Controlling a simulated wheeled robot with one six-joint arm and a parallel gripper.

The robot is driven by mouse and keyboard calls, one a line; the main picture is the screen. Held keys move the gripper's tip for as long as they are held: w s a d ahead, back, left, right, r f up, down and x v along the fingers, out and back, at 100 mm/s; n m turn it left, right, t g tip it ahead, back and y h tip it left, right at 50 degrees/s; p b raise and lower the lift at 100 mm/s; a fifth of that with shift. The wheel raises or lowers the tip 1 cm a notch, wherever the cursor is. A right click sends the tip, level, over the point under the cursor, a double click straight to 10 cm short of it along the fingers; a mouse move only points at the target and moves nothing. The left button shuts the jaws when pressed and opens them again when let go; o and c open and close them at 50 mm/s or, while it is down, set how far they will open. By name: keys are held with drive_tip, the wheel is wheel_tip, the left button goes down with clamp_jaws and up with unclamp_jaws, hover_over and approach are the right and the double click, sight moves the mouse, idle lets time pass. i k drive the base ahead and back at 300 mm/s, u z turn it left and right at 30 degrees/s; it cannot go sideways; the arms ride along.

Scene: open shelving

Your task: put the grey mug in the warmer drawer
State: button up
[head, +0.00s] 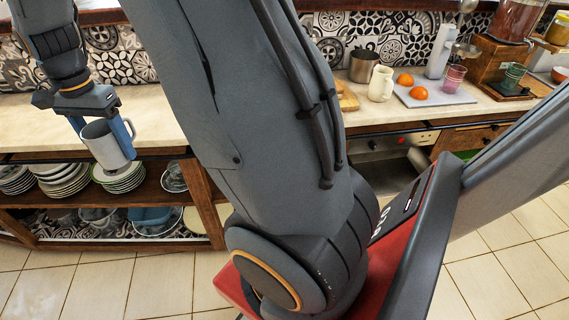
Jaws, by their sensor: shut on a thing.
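The grey mug (107,146) is held in my gripper (103,128) at the left of the head view. The blue fingers are shut on it, one on each side. The mug is slightly tilted and hangs in front of the left counter's edge, apart from the shelves behind it. A steel-fronted unit with knobs (378,144), which looks like the warmer drawer, sits under the counter right of centre. My arm hides its left part, and I cannot tell how far it is open.
Stacked plates (120,178) and bowls fill the open shelves (150,200) at left. On the right counter are a steel pot (363,66), a cream jug (381,84), oranges (418,93) on a grey board (447,97) and a pink cup (454,77). The tiled floor (480,285) looks clear.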

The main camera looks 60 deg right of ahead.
sight(389, 191)
drive_tip(key=u, duration=1.4)
drive_tip(key=k, duration=2.25)
drive_tip(key=z, duration=2.3)
